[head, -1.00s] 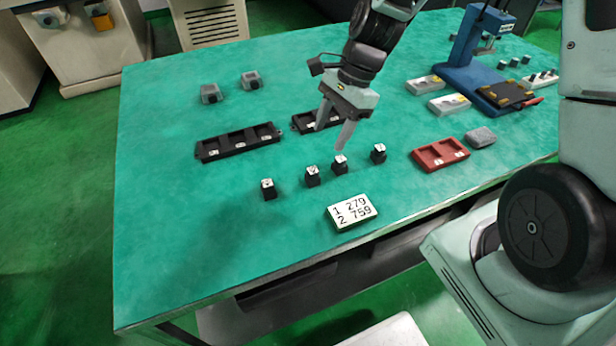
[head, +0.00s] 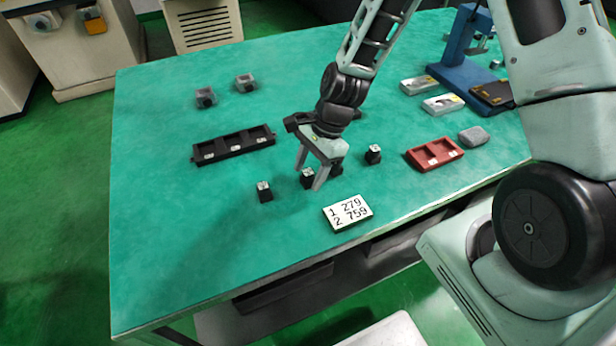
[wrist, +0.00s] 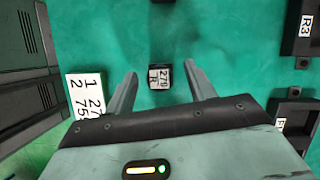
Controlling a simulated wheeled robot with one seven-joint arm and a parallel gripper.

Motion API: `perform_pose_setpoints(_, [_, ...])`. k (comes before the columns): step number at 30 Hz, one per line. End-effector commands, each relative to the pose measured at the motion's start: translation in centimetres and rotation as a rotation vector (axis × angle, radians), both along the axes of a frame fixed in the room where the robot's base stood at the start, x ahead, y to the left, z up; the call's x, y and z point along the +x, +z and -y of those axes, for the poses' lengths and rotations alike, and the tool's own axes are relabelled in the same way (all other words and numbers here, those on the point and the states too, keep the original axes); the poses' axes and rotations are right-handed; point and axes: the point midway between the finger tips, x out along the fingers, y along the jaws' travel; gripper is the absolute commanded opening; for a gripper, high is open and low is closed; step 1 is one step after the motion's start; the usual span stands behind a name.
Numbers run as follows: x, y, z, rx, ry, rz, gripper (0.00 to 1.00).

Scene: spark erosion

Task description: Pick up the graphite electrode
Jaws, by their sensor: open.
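Several small dark blocks with white tops stand in a row on the green table, and I take them for the electrodes. One electrode (head: 307,177) is between the fingers of my gripper (head: 309,178). Another electrode (head: 264,191) stands to the left and one (head: 373,154) to the right. A further one (head: 337,168) is partly hidden behind my gripper.
A white card (head: 348,213) reading "1 279, 2 759" lies near the front edge. A black tray (head: 233,144) with compartments is behind the row. A red tray (head: 434,153) and a grey block (head: 472,135) are at right. Two grey blocks (head: 245,83) stand farther back.

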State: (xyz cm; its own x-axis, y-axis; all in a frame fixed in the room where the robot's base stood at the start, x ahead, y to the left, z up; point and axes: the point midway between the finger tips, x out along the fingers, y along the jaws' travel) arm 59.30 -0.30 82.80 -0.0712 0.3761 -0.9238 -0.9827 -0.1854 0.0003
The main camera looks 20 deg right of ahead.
Motion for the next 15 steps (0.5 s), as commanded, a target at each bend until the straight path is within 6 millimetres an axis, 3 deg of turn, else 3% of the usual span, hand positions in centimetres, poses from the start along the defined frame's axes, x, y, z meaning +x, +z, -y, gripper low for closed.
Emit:
perform_pose_setpoints(5, [0.02, 0.02, 0.00, 0.000, 0.000, 0.000, 0.54])
perform_pose_setpoints(10, [0.01, 0.03, 0.02, 0.000, 0.000, 0.000, 0.07])
perform_pose_setpoints(15, [0.00, 0.03, 0.02, 0.000, 0.000, 0.000, 0.04])
